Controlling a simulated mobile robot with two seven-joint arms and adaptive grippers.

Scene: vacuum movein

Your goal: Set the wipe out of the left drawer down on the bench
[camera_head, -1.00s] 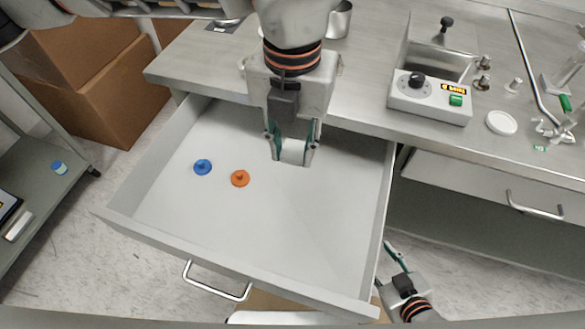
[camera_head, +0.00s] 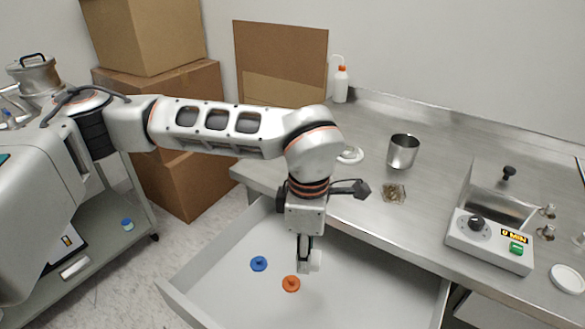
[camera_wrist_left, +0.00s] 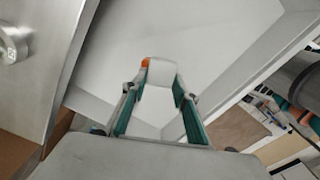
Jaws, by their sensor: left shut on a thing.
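The wipe (camera_head: 316,260) is a small white piece between the fingertips of my left gripper (camera_head: 304,266), which is shut on it. In the head view they are over the open left drawer (camera_head: 376,288), beside an orange knobbed disc (camera_head: 291,284). I cannot tell how high they are above its floor. In the left wrist view the pale wipe (camera_wrist_left: 160,74) sits between the teal-lined fingers (camera_wrist_left: 160,88). The bench (camera_head: 358,205) is the metal top behind the drawer. My right gripper is outside the head view; dark parts at the wrist view's right edge are unclear.
A blue disc (camera_head: 259,263) lies in the drawer. On the bench are a metal cup (camera_head: 403,151), a small dish of brownish bits (camera_head: 394,193), a white round item (camera_head: 350,155), a bottle (camera_head: 341,84) and a control box (camera_head: 489,241). Bare metal lies between dish and control box.

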